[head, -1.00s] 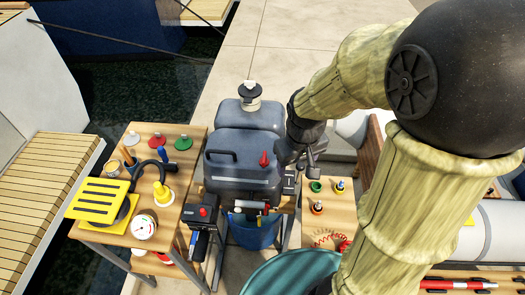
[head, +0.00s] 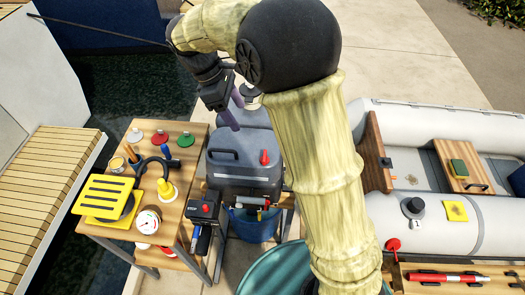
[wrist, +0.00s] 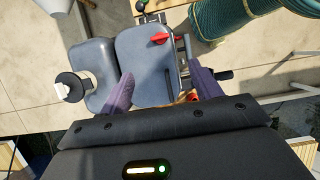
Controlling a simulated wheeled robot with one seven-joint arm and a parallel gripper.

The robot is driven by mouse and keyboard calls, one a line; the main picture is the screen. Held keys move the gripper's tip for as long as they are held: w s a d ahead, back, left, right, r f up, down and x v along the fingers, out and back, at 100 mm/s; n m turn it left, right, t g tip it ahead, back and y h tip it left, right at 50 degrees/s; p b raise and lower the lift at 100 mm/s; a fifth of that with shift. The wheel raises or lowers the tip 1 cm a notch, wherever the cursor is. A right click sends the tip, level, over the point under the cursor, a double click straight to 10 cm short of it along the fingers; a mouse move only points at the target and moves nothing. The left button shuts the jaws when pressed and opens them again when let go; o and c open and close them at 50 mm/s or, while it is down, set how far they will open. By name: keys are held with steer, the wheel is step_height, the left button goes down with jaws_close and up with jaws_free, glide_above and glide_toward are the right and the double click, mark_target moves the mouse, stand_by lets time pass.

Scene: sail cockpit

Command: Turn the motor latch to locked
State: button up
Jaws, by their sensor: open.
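The grey motor housing (head: 240,172) stands between the wooden tables, with a moulded handle on top. A small red lever (head: 265,157) stands on its front right part; it looks like the latch, but I cannot read its lock position. In the wrist view the red lever (wrist: 158,40) lies beyond my gripper (wrist: 162,74), near the housing's edge. My gripper (head: 234,108) is open and empty, its purple fingers spread above the housing and apart from the lever. My arm hides part of the housing's back in the head view.
The left wooden table (head: 185,207) holds a yellow slotted block (head: 103,195), coloured knobs and a white gauge (head: 147,222). A black box with a red knob (head: 204,208) sits beside the housing. A blue bucket (head: 252,226) is below. An inflatable boat (head: 445,135) lies at right.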

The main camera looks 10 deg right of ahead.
mark_target(265, 155)
steer(key=shift+f, duration=0.1)
steer(key=p+x, duration=0.1)
steer(key=x, duration=1.6)
steer(key=shift+f+p, duration=0.15)
steer(key=shift+p, duration=0.15)
steer(key=c, duration=1)
